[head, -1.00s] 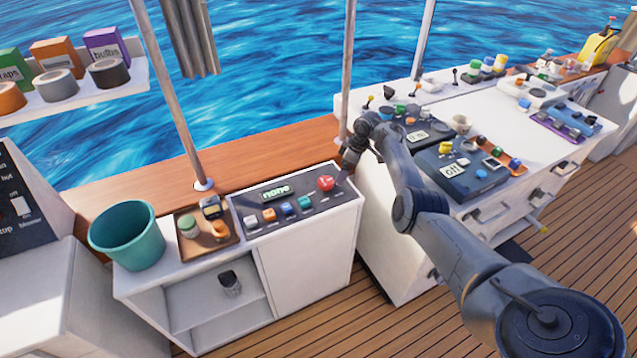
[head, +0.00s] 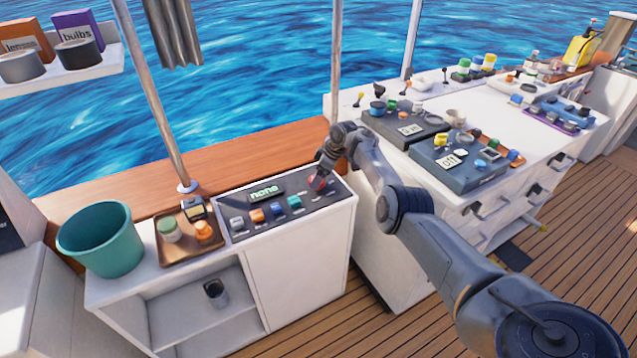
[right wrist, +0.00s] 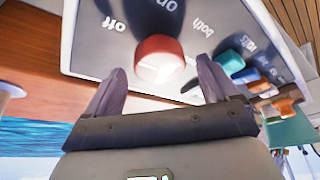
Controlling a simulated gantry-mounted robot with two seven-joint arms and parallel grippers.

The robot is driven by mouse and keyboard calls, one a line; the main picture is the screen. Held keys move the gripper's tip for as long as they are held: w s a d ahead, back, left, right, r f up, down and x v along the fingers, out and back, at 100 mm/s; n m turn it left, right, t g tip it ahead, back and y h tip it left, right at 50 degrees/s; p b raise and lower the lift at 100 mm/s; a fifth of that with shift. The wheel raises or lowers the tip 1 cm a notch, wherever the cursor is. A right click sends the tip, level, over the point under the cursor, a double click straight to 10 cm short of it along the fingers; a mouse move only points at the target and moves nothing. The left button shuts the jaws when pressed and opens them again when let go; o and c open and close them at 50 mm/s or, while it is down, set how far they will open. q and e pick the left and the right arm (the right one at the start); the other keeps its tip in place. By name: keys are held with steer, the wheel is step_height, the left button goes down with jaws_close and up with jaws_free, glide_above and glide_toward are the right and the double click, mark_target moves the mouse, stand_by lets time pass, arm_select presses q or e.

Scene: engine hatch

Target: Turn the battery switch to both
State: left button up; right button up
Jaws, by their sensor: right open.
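The battery switch is a red round knob (head: 318,183) at the right end of a dark panel (head: 325,198) on the low white cabinet. In the right wrist view the red knob (right wrist: 158,58) has the labels "off", "on" and "both" around it. My right gripper (head: 322,172) is at the knob and partly covers it in the head view. In the right wrist view my right gripper (right wrist: 160,85) is open, with one finger on each side of the knob's near edge. Contact cannot be told. My left gripper is out of view.
A green display (head: 264,193) on the panel reads "none". Several coloured switches (head: 276,211) line its front. A brown tray (head: 176,250) and a teal bucket (head: 101,240) stand to the left. A white console (head: 470,200) stands to the right.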

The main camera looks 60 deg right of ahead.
steer(key=shift+w+a+f, duration=0.1)
steer(key=shift+w+f, duration=0.1)
steer(key=shift+f, duration=0.35)
